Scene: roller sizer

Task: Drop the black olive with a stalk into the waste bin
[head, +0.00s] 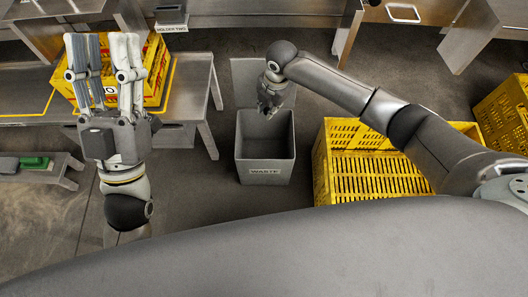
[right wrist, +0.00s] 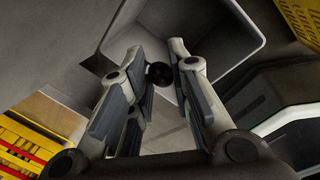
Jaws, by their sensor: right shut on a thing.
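The black olive (right wrist: 158,75) is a small dark ball between the fingertips of my right gripper (head: 268,110). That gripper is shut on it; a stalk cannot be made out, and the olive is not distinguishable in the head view. The waste bin (head: 265,173) is a grey, open-topped box labelled WASTE on the floor. My right gripper points down over the far part of its opening. The bin's pale rim and wall also show in the right wrist view (right wrist: 256,45). My left gripper (head: 104,42) is open, with its fingers upward and nothing visible between them.
A yellow crate (head: 320,160) stands right of the bin, under my right arm. A metal bench (head: 185,95) with a yellow and red crate (head: 158,75) is behind my left gripper. Another yellow crate (head: 505,110) is at the far right. Floor is clear left of the bin.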

